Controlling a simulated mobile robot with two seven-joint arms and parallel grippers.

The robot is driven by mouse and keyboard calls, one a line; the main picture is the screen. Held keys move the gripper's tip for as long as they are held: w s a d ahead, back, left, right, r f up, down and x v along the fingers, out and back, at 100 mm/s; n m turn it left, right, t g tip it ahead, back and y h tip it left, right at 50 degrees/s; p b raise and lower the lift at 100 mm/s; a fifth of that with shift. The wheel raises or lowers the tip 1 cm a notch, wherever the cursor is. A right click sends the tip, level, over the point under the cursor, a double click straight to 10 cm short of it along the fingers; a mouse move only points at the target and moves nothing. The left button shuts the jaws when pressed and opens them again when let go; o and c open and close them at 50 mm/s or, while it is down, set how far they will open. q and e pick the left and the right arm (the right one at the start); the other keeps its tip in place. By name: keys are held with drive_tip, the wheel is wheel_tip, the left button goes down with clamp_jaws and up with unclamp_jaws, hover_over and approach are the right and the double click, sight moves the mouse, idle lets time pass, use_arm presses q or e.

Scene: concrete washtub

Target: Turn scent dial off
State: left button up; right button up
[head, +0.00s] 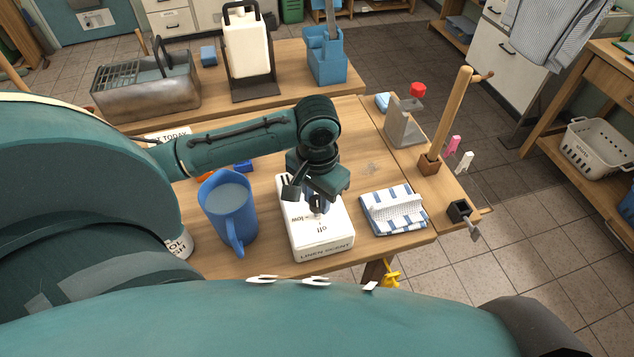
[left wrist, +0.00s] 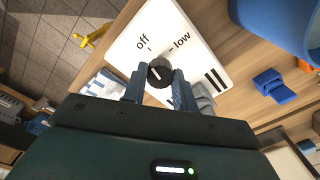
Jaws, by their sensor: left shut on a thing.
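The white linen scent box (head: 322,240) stands on the wooden table in the head view, its top marked "off" and "low". In the left wrist view the box top (left wrist: 205,62) carries a dark round dial (left wrist: 160,72) with a small light mark; I cannot tell for sure which label the mark points to. My left gripper (head: 318,205) comes down over the box from above. In the left wrist view its two fingers (left wrist: 157,88) are on either side of the dial, shut on it. In the head view the gripper largely hides the dial. My right gripper is not in view.
A blue jug (head: 230,208) stands close left of the box.

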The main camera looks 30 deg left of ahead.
use_arm(q)
drive_tip(key=shift+n, duration=1.1)
drive_tip(key=o, duration=1)
wheel_tip(320, 180, up, 13)
drive_tip(key=shift+r, duration=0.1)
idle(0.3)
